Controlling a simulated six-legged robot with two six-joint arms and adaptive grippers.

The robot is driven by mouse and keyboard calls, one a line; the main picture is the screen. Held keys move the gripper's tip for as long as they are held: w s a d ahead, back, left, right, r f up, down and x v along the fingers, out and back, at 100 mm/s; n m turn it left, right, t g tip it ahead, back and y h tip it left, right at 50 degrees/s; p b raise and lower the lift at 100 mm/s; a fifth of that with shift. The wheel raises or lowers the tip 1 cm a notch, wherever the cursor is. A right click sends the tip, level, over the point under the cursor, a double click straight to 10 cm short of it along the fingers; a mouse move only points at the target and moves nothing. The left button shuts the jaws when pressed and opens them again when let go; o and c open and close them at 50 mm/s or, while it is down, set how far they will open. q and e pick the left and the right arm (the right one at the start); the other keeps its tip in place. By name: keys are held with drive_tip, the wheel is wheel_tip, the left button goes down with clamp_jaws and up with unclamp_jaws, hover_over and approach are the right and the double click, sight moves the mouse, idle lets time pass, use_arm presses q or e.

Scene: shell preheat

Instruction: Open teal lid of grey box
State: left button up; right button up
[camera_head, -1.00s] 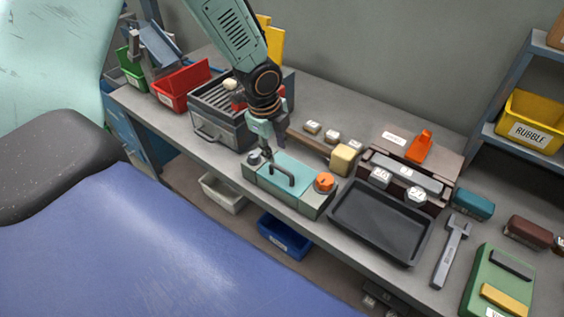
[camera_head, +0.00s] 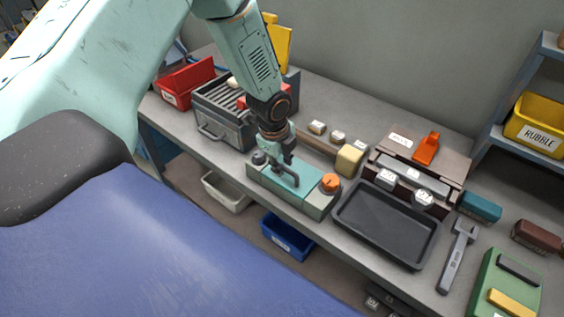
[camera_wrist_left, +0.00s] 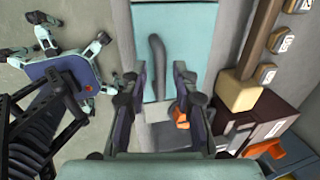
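The grey box (camera_head: 319,206) with a teal lid (camera_head: 309,190) sits near the front edge of the bench. The lid is closed and has a dark arched handle (camera_head: 293,178). My left gripper (camera_head: 279,163) is just above the lid at the handle. In the left wrist view, the open fingers (camera_wrist_left: 160,92) lie to either side of the handle (camera_wrist_left: 157,62), with gaps on both sides, and the teal lid (camera_wrist_left: 190,35) is behind it. Whether the fingertips reach down around the bar is hard to tell. My right gripper is not in view.
An orange knob (camera_head: 330,182) is on the box's right end. A black tray (camera_head: 388,225) lies right of it, and a grey grill-like unit (camera_head: 226,130) stands left. A blue bin (camera_head: 287,237) sits below the bench.

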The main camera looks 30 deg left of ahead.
use_arm(q)
drive_tip(key=shift+d+r, duration=0.1)
drive_tip(key=shift+d, duration=0.15)
drive_tip(key=shift+c, duration=1.3)
drive_tip(key=shift+a, duration=0.15)
clamp_jaws()
